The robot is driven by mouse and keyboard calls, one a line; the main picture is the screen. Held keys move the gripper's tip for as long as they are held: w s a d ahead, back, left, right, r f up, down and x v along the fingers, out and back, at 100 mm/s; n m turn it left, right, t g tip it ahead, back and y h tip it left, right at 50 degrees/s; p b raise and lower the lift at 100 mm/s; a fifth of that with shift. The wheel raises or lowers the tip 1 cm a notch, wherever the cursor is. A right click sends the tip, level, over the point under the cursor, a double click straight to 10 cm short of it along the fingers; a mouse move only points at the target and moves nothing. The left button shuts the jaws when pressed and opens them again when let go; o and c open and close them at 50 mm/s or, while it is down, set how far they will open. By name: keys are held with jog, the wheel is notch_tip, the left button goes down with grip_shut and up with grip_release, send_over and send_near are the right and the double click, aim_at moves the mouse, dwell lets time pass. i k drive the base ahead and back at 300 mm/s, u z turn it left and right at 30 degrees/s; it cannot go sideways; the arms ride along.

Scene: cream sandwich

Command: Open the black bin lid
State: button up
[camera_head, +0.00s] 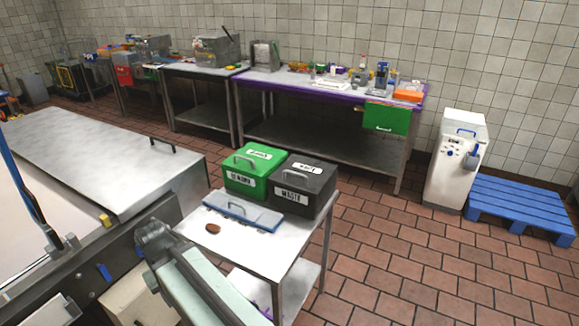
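The black bin (320,194) stands at the back right of a small steel table, beside a green bin. Its black lid (304,172) lies flat on top and looks shut. The lid has a grey handle (294,176) and a white label; the bin's front also has a white label. I cannot make out my gripper or its fingers in this view. The inside of the black bin is hidden.
The green bin (240,186) touches or nearly touches the black bin's left side. A blue-grey flat case (243,212) and a small brown item (213,228) lie in front on the steel table (262,248). Tiled floor (400,260) is clear to the right.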

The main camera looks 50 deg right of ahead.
aim_at(304, 167)
jog(key=i, duration=0.85)
jog(key=z, duration=0.05)
